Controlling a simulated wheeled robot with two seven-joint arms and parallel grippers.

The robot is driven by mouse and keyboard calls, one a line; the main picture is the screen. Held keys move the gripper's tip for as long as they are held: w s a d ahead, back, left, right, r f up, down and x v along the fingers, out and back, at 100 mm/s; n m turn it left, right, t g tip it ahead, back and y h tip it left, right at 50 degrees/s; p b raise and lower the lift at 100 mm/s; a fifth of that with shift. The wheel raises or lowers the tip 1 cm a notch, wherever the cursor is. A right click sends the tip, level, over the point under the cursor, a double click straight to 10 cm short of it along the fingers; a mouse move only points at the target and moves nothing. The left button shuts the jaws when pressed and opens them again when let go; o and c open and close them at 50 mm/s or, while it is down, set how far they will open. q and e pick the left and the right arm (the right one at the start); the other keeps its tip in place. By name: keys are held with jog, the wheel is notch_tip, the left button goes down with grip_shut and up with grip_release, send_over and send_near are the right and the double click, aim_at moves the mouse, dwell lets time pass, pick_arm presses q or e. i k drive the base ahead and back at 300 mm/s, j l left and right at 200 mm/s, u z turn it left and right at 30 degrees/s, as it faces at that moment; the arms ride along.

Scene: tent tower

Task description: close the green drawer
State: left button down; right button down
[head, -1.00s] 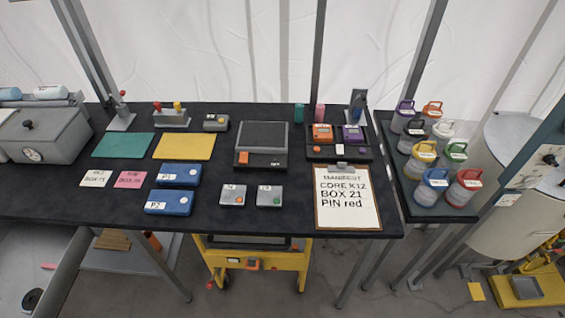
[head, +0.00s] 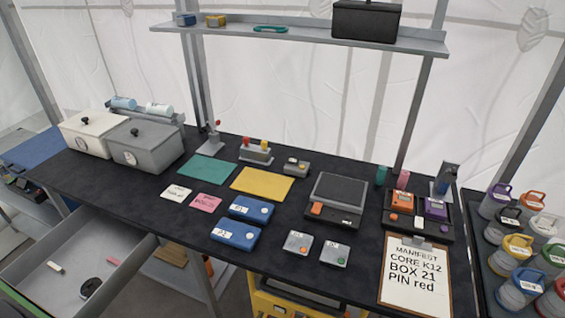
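An open drawer (head: 38,289) juts out from under the left part of the table, at the lower left of the head view. Its inside is grey, and a strip of its green front (head: 14,302) shows at the bottom left corner. A small white piece (head: 55,267), a black roll (head: 89,285) and a small pink-and-white item lie in it. The near part of the drawer is cut off by the picture's edge, and no handle shows. Neither of my grippers is in view.
The black table (head: 130,205) stands behind the drawer, with two lidded boxes (head: 148,150), mats, blue boxes and a manifest clipboard (head: 415,275) on it. A table leg (head: 203,285) stands right of the drawer. A grey shelf (head: 300,38) hangs above.

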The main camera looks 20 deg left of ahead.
aim_at(81, 244)
jog(key=j+u, duration=0.1)
jog(key=u, duration=0.4)
jog(key=j+u, duration=0.1)
jog(key=u, duration=0.35)
jog(key=j+u, duration=0.1)
jog(key=u, duration=0.4)
jog(key=j+u, duration=0.1)
jog(key=u, duration=0.9)
jog(key=i+j, duration=0.05)
